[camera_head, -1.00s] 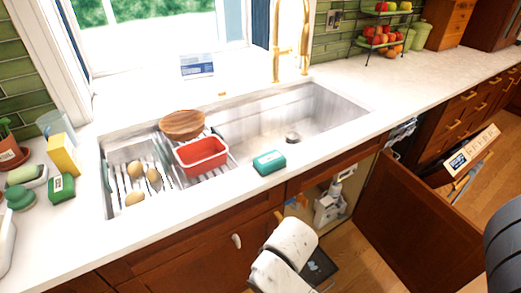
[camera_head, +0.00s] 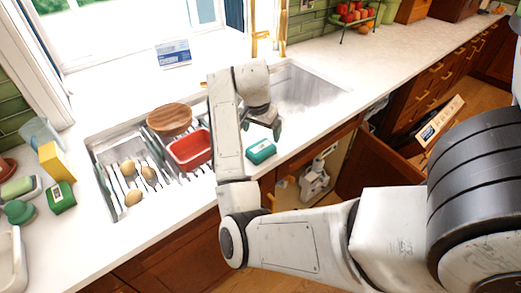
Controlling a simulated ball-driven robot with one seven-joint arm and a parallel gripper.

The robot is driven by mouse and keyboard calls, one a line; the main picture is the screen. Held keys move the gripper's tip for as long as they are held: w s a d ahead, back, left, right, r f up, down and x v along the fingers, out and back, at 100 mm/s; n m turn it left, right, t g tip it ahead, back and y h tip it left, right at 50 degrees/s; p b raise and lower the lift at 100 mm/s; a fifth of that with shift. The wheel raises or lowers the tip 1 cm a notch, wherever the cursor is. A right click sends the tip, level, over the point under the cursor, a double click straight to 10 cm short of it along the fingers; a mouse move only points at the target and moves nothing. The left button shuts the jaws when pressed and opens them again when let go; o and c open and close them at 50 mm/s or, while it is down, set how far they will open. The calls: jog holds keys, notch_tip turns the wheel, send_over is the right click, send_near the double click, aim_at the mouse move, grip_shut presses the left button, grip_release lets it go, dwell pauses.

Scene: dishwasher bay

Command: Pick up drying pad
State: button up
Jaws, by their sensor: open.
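A small teal pack (camera_head: 261,151) with a pale label lies on the counter's front edge, in front of the sink; it may be the drying pad, but I cannot read the label. A similar green pack (camera_head: 61,197) with a white label is at the far left of the counter. My gripper (camera_head: 264,128) is open over the front of the sink, just behind and above the teal pack. It seems apart from the pack. My arm hides part of the sink, and the fingers are only partly visible.
A red tub (camera_head: 190,150) and a round wooden piece (camera_head: 169,119) sit on the rack left of my arm. A gold faucet (camera_head: 262,42) stands behind the sink. An open cabinet door (camera_head: 372,165) is at lower right.

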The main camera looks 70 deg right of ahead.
jog(key=r+m+y, duration=0.1)
jog(key=d+m, duration=0.1)
jog(key=m, duration=0.1)
jog(key=shift+r+y, duration=0.35)
jog(key=shift+y, duration=0.05)
jog(key=m+y, duration=0.1)
send_over(261, 147)
notch_tip(261, 147, down, 4)
jog(key=shift+s+r+m, duration=0.1)
jog(key=shift+s+m, duration=0.05)
jog(key=shift+m, duration=0.25)
jog(key=shift+w+f+p, duration=0.2)
jog(key=shift+f+p, duration=0.45)
jog(key=shift+f, duration=2.45)
jog(key=c, duration=1)
